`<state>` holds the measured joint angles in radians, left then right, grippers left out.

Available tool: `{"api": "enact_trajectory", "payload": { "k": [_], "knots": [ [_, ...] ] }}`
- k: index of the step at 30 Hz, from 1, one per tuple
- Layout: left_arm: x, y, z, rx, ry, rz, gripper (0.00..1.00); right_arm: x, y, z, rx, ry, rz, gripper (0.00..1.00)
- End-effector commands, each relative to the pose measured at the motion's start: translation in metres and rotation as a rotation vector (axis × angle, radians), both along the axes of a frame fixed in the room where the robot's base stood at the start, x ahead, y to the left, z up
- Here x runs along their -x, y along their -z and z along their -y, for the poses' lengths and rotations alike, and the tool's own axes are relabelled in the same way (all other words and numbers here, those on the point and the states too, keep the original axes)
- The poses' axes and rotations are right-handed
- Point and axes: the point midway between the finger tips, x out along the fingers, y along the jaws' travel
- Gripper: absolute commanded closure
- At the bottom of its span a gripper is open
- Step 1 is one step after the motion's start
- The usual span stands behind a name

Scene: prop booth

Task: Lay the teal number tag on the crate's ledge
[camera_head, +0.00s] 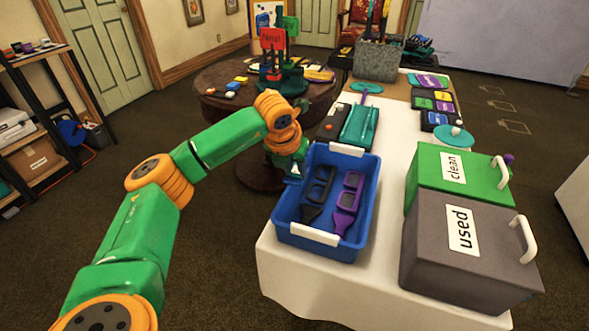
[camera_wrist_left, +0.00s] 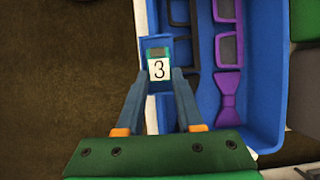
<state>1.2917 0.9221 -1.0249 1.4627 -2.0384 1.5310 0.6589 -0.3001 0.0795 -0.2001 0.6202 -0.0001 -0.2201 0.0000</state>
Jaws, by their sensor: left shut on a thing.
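My left gripper (camera_wrist_left: 160,76) is shut on the teal number tag (camera_wrist_left: 157,53), which has a white face with a black 3. In the left wrist view the tag lies between the fingertips, over the small blue ledge (camera_wrist_left: 148,44) on the outer left side of the blue crate (camera_wrist_left: 205,100). I cannot tell whether the tag touches the ledge. In the head view the left gripper (camera_head: 294,172) is at the left wall of the crate (camera_head: 322,251), and the tag is too small there to make out clearly. My right gripper is not in view.
The crate holds black goggle-like props (camera_head: 318,190) and purple ones (camera_head: 348,200). It stands on a white-clothed table (camera_head: 379,280). A green "clean" box (camera_head: 430,170) and a grey "used" box (camera_head: 430,245) stand to its right. A teal tray (camera_head: 360,125) lies behind it.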

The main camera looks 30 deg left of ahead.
Motion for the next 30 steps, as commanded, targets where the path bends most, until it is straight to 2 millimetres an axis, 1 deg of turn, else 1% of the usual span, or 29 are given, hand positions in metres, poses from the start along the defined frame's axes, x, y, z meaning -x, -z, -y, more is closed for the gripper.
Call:
{"api": "enact_trajectory", "payload": {
  "k": [1,2,3,4,13,15,17,18,19,20,25,27,30],
  "knots": [
    [0.006,0.01,0.002,0.005,0.002,-0.035,0.56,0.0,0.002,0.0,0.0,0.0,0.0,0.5],
    [0.006,0.011,0.002,0.004,0.003,-0.036,0.48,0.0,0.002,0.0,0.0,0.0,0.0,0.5],
    [0.006,0.011,0.002,0.004,0.002,-0.037,0.37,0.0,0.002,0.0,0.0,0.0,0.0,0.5],
    [0.006,0.011,0.002,0.004,0.002,-0.037,0.34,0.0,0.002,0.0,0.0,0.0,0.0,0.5],
    [0.006,0.011,0.003,0.005,0.003,-0.037,0.34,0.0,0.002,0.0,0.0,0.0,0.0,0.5],
    [0.006,0.009,0.003,0.005,0.003,-0.037,0.34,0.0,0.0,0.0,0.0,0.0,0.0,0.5],
    [0.006,0.0,0.003,0.006,0.003,-0.036,0.34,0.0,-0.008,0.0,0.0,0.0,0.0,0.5],
    [0.006,-0.011,0.003,0.006,0.003,-0.034,0.34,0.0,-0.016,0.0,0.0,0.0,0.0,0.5],
    [0.008,-0.012,0.004,0.006,0.003,-0.03,0.34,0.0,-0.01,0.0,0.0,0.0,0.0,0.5],
    [0.011,-0.019,0.004,0.005,0.003,-0.029,0.34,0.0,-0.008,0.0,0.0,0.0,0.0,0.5],
    [0.03,-0.069,0.008,0.003,0.003,-0.02,0.34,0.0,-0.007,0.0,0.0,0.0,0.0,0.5],
    [0.037,-0.086,0.01,0.004,0.004,-0.02,0.34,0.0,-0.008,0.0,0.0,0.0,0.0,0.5],
    [0.044,-0.104,0.011,0.005,0.002,-0.02,0.34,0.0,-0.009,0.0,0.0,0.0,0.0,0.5]
  ]
}}
